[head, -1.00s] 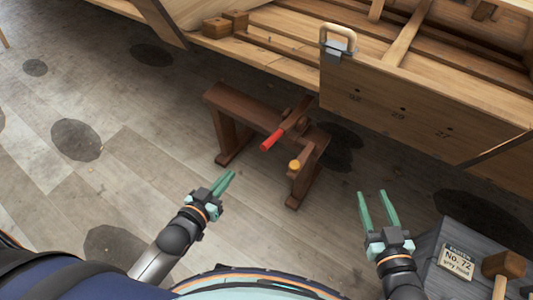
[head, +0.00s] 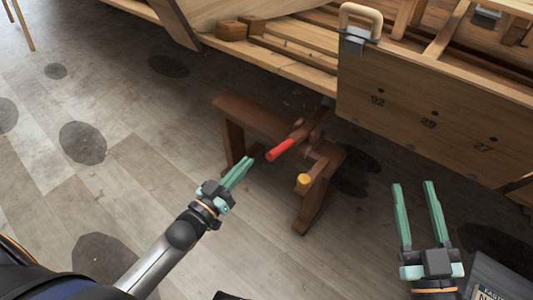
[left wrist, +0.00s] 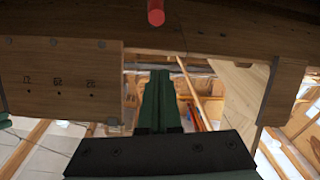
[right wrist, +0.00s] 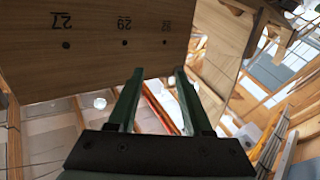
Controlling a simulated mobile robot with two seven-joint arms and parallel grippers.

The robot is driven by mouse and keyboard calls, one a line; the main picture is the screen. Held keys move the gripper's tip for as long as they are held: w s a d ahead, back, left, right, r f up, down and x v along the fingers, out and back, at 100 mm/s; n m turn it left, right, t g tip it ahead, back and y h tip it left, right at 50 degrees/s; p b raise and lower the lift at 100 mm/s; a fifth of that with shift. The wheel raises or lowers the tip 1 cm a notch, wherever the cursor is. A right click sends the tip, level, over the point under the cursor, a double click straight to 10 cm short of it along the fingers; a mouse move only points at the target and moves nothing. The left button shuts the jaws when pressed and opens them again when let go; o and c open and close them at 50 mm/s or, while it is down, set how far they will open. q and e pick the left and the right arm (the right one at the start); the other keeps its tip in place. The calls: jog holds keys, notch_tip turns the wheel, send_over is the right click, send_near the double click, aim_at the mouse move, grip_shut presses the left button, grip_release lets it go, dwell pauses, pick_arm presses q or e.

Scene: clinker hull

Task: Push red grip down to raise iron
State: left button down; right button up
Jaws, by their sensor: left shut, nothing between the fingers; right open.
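My right gripper (head: 416,184) is open and empty, to the right of the bench. I cannot make out which part is the iron.
The wooden hull with a numbered plank (head: 430,112) stands behind and right of the bench. A clamp with a pale handle (head: 358,28) sits on the plank's top edge. A yellow-ended peg (head: 303,180) sticks out of the bench. Floor at left is clear.

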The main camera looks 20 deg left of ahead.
pick_arm(q)
jog(key=shift+w, duration=0.15)
jog(key=b, duration=0.3)
send_over(266, 157)
jog(key=w, duration=0.2)
jog(key=shift+s+a+r, duration=0.1)
jog(key=shift+s+r, duration=0.05)
jog(key=shift+r, duration=0.1)
jog(key=f, duration=0.1)
jog(key=s+f, duration=0.1)
jog(key=shift+s+f+b, duration=0.1)
jog(key=shift+f+b, duration=0.2)
jog(key=shift+f, duration=0.05)
jog(key=shift+s+f, duration=0.25)
jog(key=shift+f, duration=0.3)
pick_arm(e)
jog(key=s+r+n+t+y, duration=0.1)
jog(key=s+r+n+y, duration=0.2)
jog(key=r+y, duration=0.1)
jog(key=s+a+r+n+t+y, duration=0.1)
jog(key=s+r+n+y, duration=0.2)
jog(key=r, duration=0.4)
jog(key=shift+s+a+r+n+t+y, duration=0.3)
jog(key=shift+s+t+y, duration=0.15)
jog(key=shift+y, duration=0.35)
pick_arm(q)
jog(key=shift+b, duration=0.3)
pick_arm(e)
jog(key=shift+f, duration=0.15)
